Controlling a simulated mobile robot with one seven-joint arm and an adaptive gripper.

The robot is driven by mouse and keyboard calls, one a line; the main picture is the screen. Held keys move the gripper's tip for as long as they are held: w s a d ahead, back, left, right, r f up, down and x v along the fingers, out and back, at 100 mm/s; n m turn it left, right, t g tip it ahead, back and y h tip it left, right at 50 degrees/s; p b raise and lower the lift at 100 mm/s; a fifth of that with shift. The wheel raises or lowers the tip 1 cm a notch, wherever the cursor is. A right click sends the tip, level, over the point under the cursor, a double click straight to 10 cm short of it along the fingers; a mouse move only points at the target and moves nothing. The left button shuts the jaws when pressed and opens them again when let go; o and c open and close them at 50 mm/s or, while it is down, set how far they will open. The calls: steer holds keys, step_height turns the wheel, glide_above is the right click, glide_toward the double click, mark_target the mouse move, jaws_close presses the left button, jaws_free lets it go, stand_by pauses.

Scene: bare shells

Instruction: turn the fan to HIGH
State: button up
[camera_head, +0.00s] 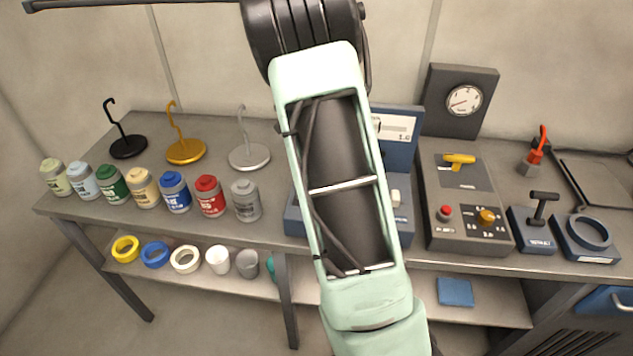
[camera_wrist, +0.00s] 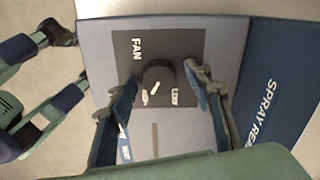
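In the wrist view a dark knob (camera_wrist: 158,74) sits on a dark square fan panel (camera_wrist: 190,42) marked FAN. A short slanted white mark shows on the knob's lower part. A label reading Low is at the knob's lower right; another small label at its lower left is hard to read. My gripper (camera_wrist: 161,78) is open, with one finger on each side of the knob. The left finger is close to the knob; whether it touches cannot be told. The right finger is apart from it. In the head view my arm hides the knob and gripper.
A blue panel with SPRAY lettering (camera_wrist: 271,110) adjoins the fan panel. In the head view, several paint cans (camera_head: 174,192) and hook stands (camera_head: 186,150) stand left of my arm. A control box (camera_head: 462,210) and a gauge (camera_head: 464,100) stand to its right.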

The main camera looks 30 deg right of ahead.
step_height(320, 180, up, 12)
stand_by(0.7)
stand_by(0.4)
